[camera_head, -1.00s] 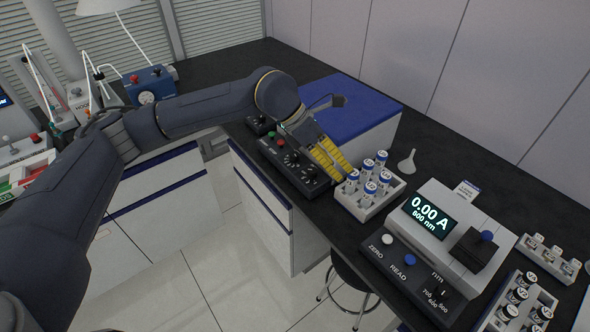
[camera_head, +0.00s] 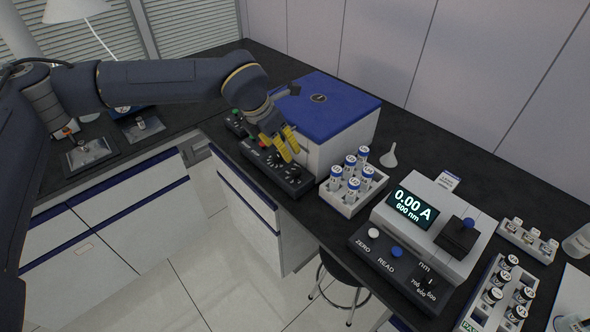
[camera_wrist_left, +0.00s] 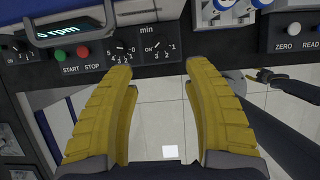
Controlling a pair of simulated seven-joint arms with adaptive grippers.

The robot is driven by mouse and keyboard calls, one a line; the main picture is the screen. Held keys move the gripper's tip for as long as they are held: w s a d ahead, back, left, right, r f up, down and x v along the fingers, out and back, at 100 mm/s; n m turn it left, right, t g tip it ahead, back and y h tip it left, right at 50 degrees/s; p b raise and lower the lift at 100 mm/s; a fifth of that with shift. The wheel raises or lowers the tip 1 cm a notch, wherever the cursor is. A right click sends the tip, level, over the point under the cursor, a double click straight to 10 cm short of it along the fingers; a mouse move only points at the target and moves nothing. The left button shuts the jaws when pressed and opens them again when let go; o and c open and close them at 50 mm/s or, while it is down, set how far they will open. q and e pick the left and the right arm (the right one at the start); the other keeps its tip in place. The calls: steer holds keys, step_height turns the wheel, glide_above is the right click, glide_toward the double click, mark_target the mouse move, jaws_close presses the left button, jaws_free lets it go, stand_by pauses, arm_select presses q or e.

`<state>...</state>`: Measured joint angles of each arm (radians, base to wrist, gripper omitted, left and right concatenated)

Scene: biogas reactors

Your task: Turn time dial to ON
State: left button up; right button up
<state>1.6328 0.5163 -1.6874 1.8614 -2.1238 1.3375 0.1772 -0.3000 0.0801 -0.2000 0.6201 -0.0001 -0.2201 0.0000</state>
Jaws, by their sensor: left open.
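The black control panel (camera_wrist_left: 92,58) has a green START button, a red STOP button and dials. In the left wrist view, a dial (camera_wrist_left: 162,46) by the "min" label has an ON mark at its left; its exact pointer setting is too small to read. Another dial (camera_wrist_left: 122,48) is left of it. In the head view the panel (camera_head: 262,166) lies in front of the blue-lidded white box. My left gripper (camera_head: 288,156) is over the panel, fingers pointing down. In the wrist view the yellow fingers (camera_wrist_left: 160,70) are apart with nothing between them, dials just beyond the tips.
The blue-lidded box (camera_head: 345,105) stands behind the panel. A white rack (camera_head: 350,204) of capped vials is right of the panel, and a photometer (camera_head: 440,222) beyond it. A white funnel (camera_head: 389,157) stands behind the rack.

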mark_target(296, 169)
arm_select(q)
steer(key=x, duration=1.4)
steer(key=shift+d, duration=0.1)
steer(key=shift+c, duration=0.4)
jaws_close()
